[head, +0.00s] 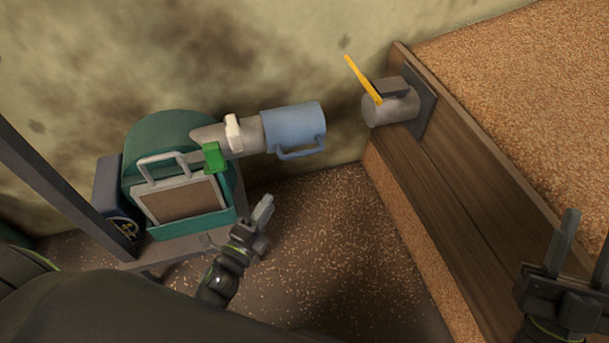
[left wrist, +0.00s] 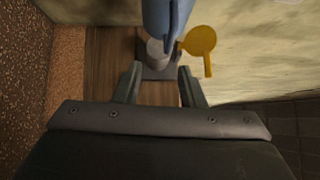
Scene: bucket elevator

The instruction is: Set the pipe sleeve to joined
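The pipe sleeve (head: 292,125) is a blue cylinder with a loop handle (head: 300,152) on its underside. It sits on the end of a grey pipe (head: 246,135) from the green machine. A clear gap separates it from the grey stub pipe (head: 390,108) on the wooden bin. In the left wrist view the sleeve (left wrist: 165,18) is at the top, with the stub (left wrist: 156,50) beyond it. My left gripper (head: 264,211) is open and empty, below the sleeve and apart from it. My right gripper (head: 585,248) is open and empty at the lower right.
A yellow lever (head: 363,80) stands on the stub. The wooden bin (head: 450,185) holds grain. The green machine (head: 160,130) has a framed panel (head: 180,198), a white clip (head: 233,133) and a green block (head: 213,158). Grain-strewn floor (head: 325,235) lies open between machine and bin.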

